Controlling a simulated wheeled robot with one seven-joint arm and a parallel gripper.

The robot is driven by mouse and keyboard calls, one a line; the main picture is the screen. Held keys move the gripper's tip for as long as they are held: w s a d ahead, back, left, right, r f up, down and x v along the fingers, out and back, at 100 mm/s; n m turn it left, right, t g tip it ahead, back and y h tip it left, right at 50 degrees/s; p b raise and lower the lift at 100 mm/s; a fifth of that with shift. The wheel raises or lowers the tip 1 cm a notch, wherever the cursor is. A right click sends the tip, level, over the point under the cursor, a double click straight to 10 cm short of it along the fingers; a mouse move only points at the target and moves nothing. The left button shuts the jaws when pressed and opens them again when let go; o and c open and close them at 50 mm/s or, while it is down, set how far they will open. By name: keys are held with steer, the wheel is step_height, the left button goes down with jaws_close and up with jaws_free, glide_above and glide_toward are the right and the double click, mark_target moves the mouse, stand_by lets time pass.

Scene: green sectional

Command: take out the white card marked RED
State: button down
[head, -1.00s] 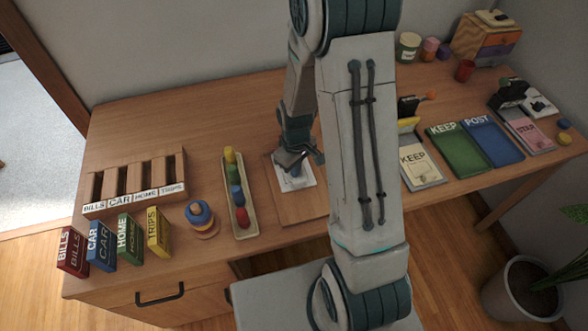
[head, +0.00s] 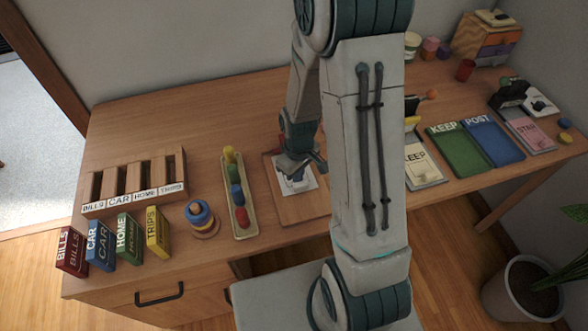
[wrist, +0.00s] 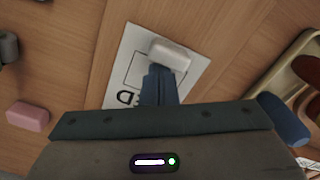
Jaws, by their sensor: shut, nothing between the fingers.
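The white card (wrist: 196,72) lies on the wooden board (head: 296,210) and shows black print ending in "ED" in the wrist view; my gripper hides the rest of the word. It also shows in the head view as a white card (head: 310,184), partly covered by my gripper (head: 292,178). In the wrist view my gripper (wrist: 161,76) has its blue fingers together over the card. A pale block-like shape (wrist: 173,52) sits at the fingertips; I cannot tell whether it is part of them. Whether the fingers touch the card is unclear.
A tray of coloured pegs (head: 249,226) stands left of the board. Further left are a ringed blue-and-yellow toy (head: 200,215), a labelled rack (head: 134,200) and several labelled boxes (head: 129,237). Right are KEEP (head: 459,157) and POST (head: 494,145) trays. A pink block (wrist: 27,116) lies nearby.

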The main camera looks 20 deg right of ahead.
mark_target(302, 193)
steer(key=shift+s, duration=1.75)
steer(key=shift+w+r+p, duration=0.2)
steer(key=shift+r+p, duration=1.1)
steer(key=shift+r, duration=0.5)
steer(key=shift+w+r+p, duration=0.15)
steer(key=shift+r+p, duration=1.1)
steer(key=shift+r, duration=0.5)
steer(key=shift+r, duration=0.15)
steer(key=s+r+m+t, duration=0.1)
steer(key=s+r+m, duration=0.2)
steer(key=r, duration=0.7)
steer(key=s+r+m+t, duration=0.2)
steer(key=s+r, duration=0.4)
steer(key=r, duration=0.5)
steer(key=shift+s+r+m, duration=0.15)
steer(key=shift+m, duration=0.35)
